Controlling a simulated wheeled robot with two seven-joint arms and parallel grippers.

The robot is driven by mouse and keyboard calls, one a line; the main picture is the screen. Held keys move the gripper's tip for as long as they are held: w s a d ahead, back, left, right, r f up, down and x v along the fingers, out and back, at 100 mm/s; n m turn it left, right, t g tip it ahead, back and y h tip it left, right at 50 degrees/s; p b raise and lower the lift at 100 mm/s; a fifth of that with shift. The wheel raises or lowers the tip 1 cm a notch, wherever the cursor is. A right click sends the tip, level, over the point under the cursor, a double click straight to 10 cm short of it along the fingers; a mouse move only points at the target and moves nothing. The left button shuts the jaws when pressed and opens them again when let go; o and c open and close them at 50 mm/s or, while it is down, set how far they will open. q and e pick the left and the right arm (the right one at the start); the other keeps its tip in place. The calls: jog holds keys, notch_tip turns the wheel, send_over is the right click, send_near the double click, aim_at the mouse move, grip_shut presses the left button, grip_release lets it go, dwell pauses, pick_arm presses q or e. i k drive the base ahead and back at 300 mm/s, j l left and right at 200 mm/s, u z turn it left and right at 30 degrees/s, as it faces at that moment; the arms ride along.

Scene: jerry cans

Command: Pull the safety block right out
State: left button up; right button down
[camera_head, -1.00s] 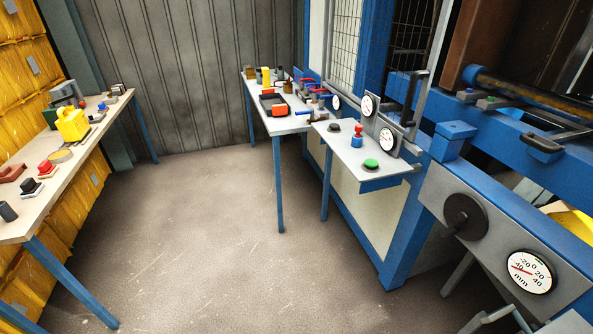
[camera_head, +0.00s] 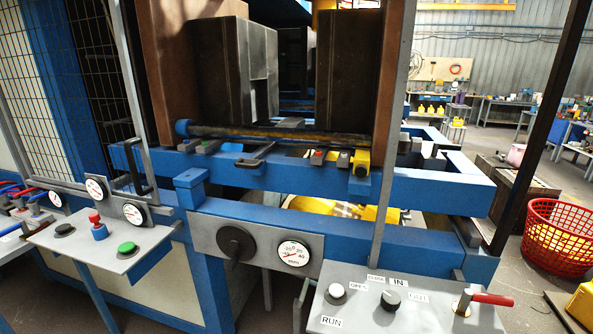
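A yellow block (camera_head: 362,161) sits at the right end of a long dark bar (camera_head: 280,134) at the front of the machine's mould opening. It looks like the safety block, but no label on it can be read. It is close beside the right brown upright, and its rear side is hidden. Two dark mould halves, the left one (camera_head: 222,75) and the right one (camera_head: 343,70), stand apart behind the bar. Neither of my grippers is in view.
A blue crossbeam (camera_head: 430,190) with a black handle (camera_head: 256,158) runs before the opening. Below it stands a sloped control panel (camera_head: 400,305) with knobs and a red lever. A red basket (camera_head: 560,235) stands on the right. A grey post (camera_head: 393,150) rises nearby.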

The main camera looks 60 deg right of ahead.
aim_at(361, 161)
jog(key=z, duration=2.3)
